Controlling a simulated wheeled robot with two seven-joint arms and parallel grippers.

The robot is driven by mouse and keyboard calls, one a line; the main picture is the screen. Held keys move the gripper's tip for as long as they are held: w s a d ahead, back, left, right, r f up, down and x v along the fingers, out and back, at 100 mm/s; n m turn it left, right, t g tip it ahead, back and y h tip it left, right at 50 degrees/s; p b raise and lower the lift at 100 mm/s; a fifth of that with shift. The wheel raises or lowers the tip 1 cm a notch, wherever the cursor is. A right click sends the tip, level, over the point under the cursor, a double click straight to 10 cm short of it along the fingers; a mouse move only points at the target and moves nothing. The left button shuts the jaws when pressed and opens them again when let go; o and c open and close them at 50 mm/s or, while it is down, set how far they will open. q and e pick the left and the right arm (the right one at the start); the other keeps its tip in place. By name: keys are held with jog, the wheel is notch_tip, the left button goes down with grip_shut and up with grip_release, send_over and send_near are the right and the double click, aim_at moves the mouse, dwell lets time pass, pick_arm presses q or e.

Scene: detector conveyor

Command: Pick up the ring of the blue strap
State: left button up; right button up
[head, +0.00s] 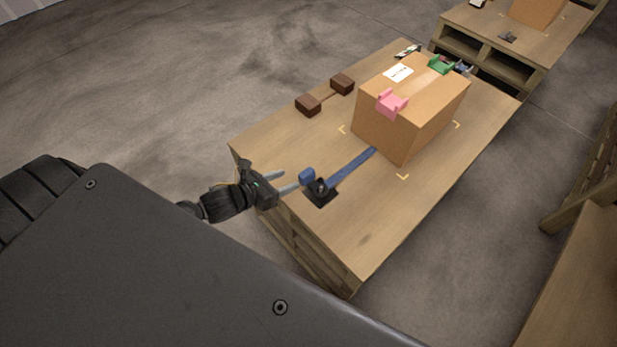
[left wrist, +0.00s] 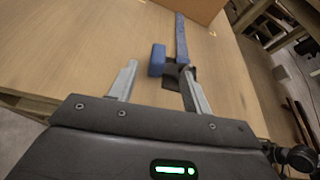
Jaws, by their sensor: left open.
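A blue strap (head: 353,164) lies on the wooden pallet top, running from the cardboard box toward a black plate with a dark fitting (head: 321,192). A blue block-like end piece (head: 307,176), probably the ring, stands beside the fitting; no hole is visible in it. In the left wrist view, this blue piece (left wrist: 157,60) appears between the fingertip lines, left of the strap (left wrist: 181,40). My left gripper (head: 291,181) is open and empty at the near-left pallet edge, its fingers pointing at the blue piece, apparently just short of it. My right gripper is not in view.
The box (head: 412,110) carries a pink corner piece (head: 391,102) and a green one (head: 440,65). The pallet's (head: 375,235) near end is clear. Another loaded pallet (head: 480,30) stands behind.

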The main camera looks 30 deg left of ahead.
aim_at(305, 172)
pick_arm(q)
jog(key=shift+x, duration=2.85)
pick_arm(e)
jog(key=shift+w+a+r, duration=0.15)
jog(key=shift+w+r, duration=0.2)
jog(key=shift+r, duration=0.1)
pick_arm(q)
jog(key=x, duration=0.4)
jog(key=shift+w+f, duration=0.2)
jog(key=shift+w+d+f, duration=0.1)
jog(key=shift+w+f, duration=0.05)
jog(key=shift+w, duration=0.1)
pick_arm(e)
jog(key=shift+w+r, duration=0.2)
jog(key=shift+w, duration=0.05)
pick_arm(q)
grip_shut()
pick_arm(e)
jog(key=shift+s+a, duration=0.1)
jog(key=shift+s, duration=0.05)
